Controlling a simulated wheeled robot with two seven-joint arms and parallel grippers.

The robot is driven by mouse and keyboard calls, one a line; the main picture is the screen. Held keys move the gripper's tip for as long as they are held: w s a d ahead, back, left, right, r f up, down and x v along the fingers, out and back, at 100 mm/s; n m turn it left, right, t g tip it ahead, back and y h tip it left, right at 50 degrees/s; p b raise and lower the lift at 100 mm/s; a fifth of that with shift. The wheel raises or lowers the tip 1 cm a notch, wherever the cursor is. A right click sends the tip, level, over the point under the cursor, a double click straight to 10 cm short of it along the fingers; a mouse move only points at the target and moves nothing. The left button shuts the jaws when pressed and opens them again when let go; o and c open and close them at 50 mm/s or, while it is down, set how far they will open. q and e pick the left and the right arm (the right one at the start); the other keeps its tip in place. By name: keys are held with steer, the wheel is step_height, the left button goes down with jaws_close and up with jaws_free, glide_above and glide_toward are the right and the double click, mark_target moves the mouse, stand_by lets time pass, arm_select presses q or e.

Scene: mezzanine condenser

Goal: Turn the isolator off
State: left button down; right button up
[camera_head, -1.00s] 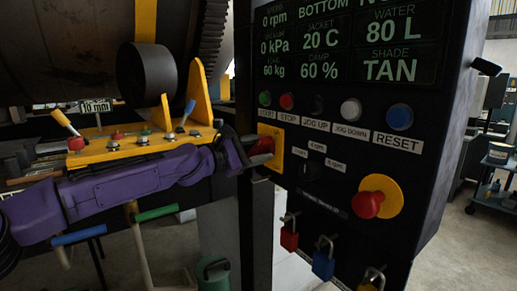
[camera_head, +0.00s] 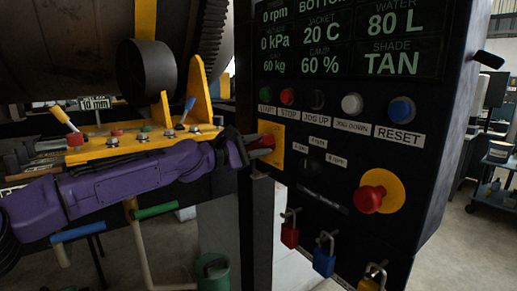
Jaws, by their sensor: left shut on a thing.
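The isolator is a red handle (camera_head: 267,141) on a yellow plate (camera_head: 278,154) at the left edge of the black control panel. My purple left arm reaches in from the left, and my left gripper (camera_head: 258,146) is shut on the red handle. Its dark fingers cover part of the handle, so the handle's exact angle is hard to tell. My right gripper is not in view.
Buttons including a blue RESET (camera_head: 401,110) line the panel (camera_head: 430,190) above. A red mushroom button (camera_head: 369,198) sits lower right. Padlocks, such as the blue one (camera_head: 324,263), hang below. A yellow bracket (camera_head: 130,147) with small levers stands close behind my arm.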

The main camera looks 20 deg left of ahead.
arm_select(q)
steer(key=m+b, duration=0.1)
steer(key=m, duration=0.2)
steer(key=shift+f+m+b, duration=0.2)
steer(key=shift+m+b, duration=0.1)
steer(key=shift+b, duration=0.1)
steer(key=m+b, duration=0.2)
steer(key=m, duration=0.2)
steer(key=shift+f+m, duration=0.15)
steer(key=shift+m, duration=0.15)
steer(key=m+b, duration=0.2)
steer(key=m, duration=0.2)
steer(key=shift+f, duration=0.15)
steer(key=shift+m+b, duration=0.95)
steer(key=shift+m, duration=0.85)
steer(key=c, duration=0.9)
jaws_free()
steer(key=shift+s+a, duration=0.1)
